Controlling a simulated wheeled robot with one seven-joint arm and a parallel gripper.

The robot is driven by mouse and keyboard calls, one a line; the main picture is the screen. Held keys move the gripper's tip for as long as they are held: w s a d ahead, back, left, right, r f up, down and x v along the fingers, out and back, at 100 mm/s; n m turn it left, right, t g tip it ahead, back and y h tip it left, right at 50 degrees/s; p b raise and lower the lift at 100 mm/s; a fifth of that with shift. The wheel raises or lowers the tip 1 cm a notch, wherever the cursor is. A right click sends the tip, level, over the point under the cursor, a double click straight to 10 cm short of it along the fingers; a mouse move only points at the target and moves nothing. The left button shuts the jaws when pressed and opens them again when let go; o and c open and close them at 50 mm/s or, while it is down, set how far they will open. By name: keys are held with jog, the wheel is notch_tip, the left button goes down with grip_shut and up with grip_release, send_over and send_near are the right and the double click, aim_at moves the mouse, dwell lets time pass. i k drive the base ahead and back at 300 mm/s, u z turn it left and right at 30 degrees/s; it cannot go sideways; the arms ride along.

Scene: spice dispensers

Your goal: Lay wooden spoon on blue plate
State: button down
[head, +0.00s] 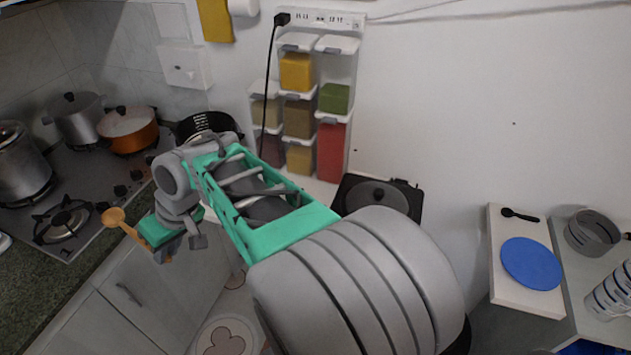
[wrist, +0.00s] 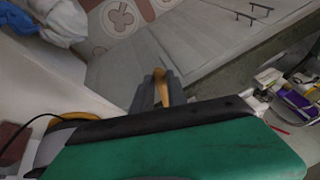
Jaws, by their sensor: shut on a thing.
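The wooden spoon (head: 123,223) is in my gripper (head: 168,252), left of centre in the head view, in front of the stove and lower cabinets. Its round bowl points up and to the left. My gripper is shut on its handle. In the wrist view, part of the spoon (wrist: 161,88) shows between the grey fingers of my gripper (wrist: 159,90). The blue plate (head: 531,263) lies flat on a white board at the right of the head view, far from my gripper. No spoon lies on the plate.
A small black spoon (head: 520,215) lies behind the plate on the white board (head: 497,285). A grey pot (head: 592,232) and stacked striped cups (head: 610,292) stand right of it. A black appliance (head: 378,196) and spice dispensers (head: 297,120) are at the middle. Pots stand on the stove (head: 75,180).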

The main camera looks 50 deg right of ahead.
aim_at(531, 262)
jog(key=k, duration=0.8)
jog(key=u, duration=1.1)
jog(key=i, duration=0.8)
jog(key=z, duration=3.85)
jog(key=i, duration=0.5)
jog(key=u, duration=0.1)
